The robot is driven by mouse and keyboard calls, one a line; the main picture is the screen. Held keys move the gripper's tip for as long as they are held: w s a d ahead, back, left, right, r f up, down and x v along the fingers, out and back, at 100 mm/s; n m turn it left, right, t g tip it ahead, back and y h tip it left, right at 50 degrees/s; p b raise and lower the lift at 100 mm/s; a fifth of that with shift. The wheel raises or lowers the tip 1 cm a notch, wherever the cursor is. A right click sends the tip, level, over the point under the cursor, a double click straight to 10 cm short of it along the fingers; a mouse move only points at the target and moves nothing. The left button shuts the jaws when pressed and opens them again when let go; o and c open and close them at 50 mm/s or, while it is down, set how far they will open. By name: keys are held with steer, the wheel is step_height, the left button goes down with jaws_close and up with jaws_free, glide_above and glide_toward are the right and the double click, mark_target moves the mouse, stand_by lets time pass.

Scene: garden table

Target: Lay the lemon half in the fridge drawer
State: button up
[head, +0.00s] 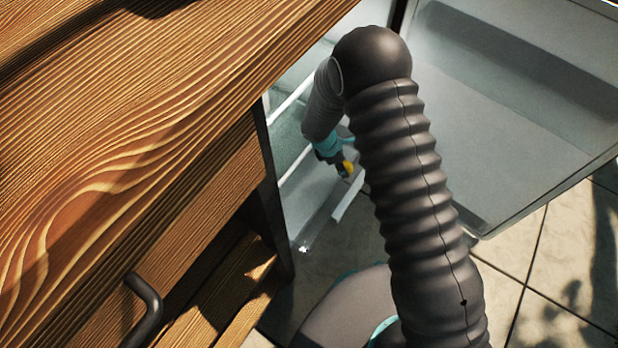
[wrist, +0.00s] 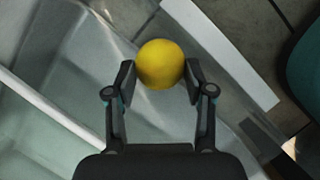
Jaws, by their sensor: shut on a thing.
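The yellow lemon half (wrist: 160,64) is between the two fingers of my gripper (wrist: 160,82) in the wrist view. In the head view the lemon half (head: 347,168) is a small yellow spot at the tip of my gripper (head: 343,163), inside the open fridge (head: 300,85). The fridge drawer (head: 312,200) looks like a clear bin low in the fridge, with a pale front edge. It also shows under my gripper in the wrist view (wrist: 60,135). I cannot tell how high the lemon half is above it.
The fridge door (head: 520,90) stands open at the right. The wooden table (head: 130,110) fills the left, with a dark handle (head: 146,305) on its front. The tiled floor (head: 560,255) shows below the door. A white shelf edge (head: 290,100) lies close to my arm.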

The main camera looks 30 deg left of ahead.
glide_above(328, 195)
steer(key=a, duration=0.1)
step_height(328, 195, down, 2)
steer(key=f, duration=0.2)
steer(key=s+f, duration=0.1)
steer(key=f, duration=0.2)
steer(key=shift+a+f, duration=0.1)
steer(key=shift+f, duration=2.45)
steer(key=shift+f+b, duration=0.15)
steer(key=shift+b, duration=0.15)
steer(key=o, duration=1.2)
steer(key=shift+c, duration=0.2)
steer(key=v, duration=0.7)
steer(key=shift+r+p, duration=0.3)
steer(key=shift+r, duration=0.05)
